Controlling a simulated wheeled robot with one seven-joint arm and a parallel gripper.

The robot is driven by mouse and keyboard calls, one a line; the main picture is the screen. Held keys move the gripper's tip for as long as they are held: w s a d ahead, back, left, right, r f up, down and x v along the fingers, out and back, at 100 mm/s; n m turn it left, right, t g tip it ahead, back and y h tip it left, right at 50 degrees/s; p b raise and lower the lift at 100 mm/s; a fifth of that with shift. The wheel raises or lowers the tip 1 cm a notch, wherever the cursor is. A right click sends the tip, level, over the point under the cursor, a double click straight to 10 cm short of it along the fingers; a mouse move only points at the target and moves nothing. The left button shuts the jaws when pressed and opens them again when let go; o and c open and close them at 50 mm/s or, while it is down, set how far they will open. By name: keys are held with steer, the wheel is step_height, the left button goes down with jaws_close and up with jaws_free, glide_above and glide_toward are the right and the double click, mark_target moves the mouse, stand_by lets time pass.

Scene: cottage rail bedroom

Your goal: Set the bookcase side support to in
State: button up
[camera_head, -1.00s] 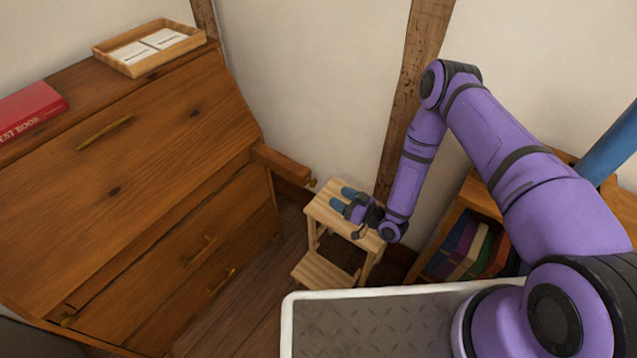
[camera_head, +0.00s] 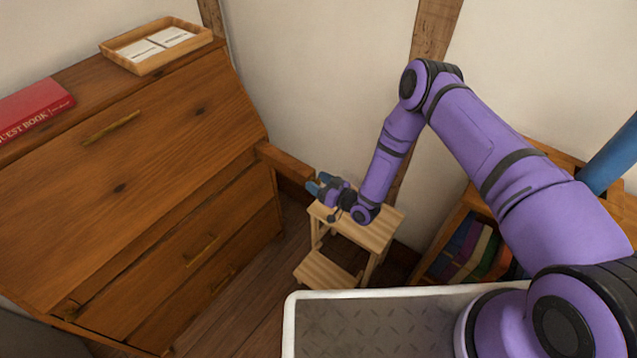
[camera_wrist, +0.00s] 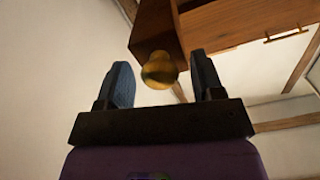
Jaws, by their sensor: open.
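The bookcase side support (camera_head: 285,161) is a wooden bar that sticks out from the right front of the wooden bureau (camera_head: 160,150). Its end carries a round brass knob (camera_wrist: 159,71), and the end of the bar (camera_wrist: 152,28) shows behind the knob in the wrist view. My gripper (camera_head: 318,184) is open at the outer end of the bar. In the wrist view the knob appears between the two blue fingers of my gripper (camera_wrist: 162,75), with a gap visible on both sides. I cannot tell how deep the knob sits between them.
A small wooden step stool (camera_head: 378,232) stands below my gripper. A bookcase (camera_head: 440,240) with several books is at the right, partly hidden by my arm. A red guest book (camera_head: 30,108) and a wooden tray (camera_head: 140,69) with cards lie on the bureau top.

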mark_target(299, 171)
jaws_close()
steer(key=x, duration=1.9)
jaws_free()
steer(key=v, duration=1)
steer(key=shift+s+d, duration=0.25)
